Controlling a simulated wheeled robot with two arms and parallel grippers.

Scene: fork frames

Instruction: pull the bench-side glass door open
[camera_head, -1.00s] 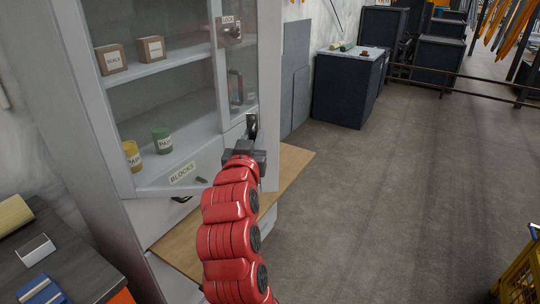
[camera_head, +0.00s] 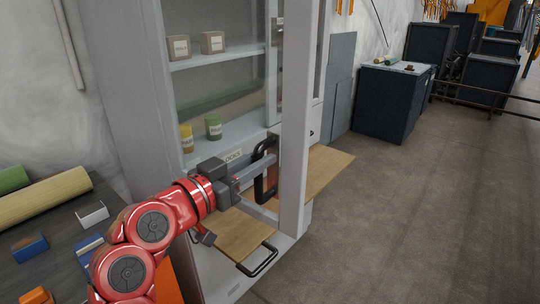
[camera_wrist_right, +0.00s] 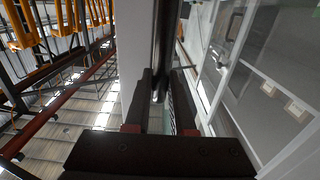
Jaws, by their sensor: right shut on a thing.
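The bench-side glass door, with its pale frame post (camera_head: 297,110), stands partly swung out from the grey cabinet, its free edge toward me. My right gripper (camera_head: 262,172) is shut on the door's dark upright handle (camera_head: 260,185). In the right wrist view the handle (camera_wrist_right: 166,45) runs between the two fingers of the gripper (camera_wrist_right: 160,108), beside the pale frame post (camera_wrist_right: 136,50). The arm hides part of the door's lower edge. My left gripper is not in view.
Boxes (camera_head: 213,42) and yellow and green tins (camera_head: 213,126) stand on the cabinet shelves. A dark bench (camera_head: 75,225) with blocks and rolls is at left. Floor (camera_head: 400,220) at right is clear.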

